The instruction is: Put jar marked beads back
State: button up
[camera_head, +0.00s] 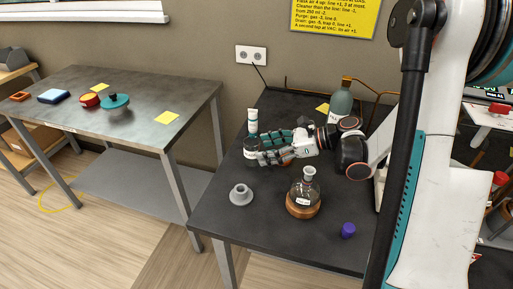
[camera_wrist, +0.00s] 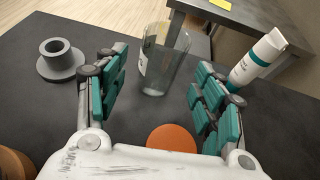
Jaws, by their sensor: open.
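A clear glass jar (camera_wrist: 163,62) with a white label stands on the dark table, in the wrist view. It is between and just ahead of the fingers of my gripper (camera_wrist: 158,82), with a visible gap on both sides. I cannot read its label there. In the head view the jar (camera_head: 250,150) shows at the fingertips of my gripper (camera_head: 263,147), partly hidden by the fingers. My gripper is open, low over the table and holds nothing. An orange disc (camera_wrist: 172,138) lies below it, partly hidden by my gripper.
A white tube (camera_head: 253,121) stands behind the jar. A grey flanged ring (camera_head: 241,195), a flask (camera_head: 306,187) on a cork ring (camera_head: 303,208) and a purple cap (camera_head: 348,230) are nearer the front. A greenish bottle (camera_head: 340,104) stands at the back. A second table (camera_head: 140,100) is left.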

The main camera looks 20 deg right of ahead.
jog(key=p+v, duration=0.1)
jog(key=v, duration=0.6)
jog(key=shift+d+r+p, duration=0.1)
jog(key=shift+d+p, duration=0.05)
jog(key=shift+p, duration=0.2)
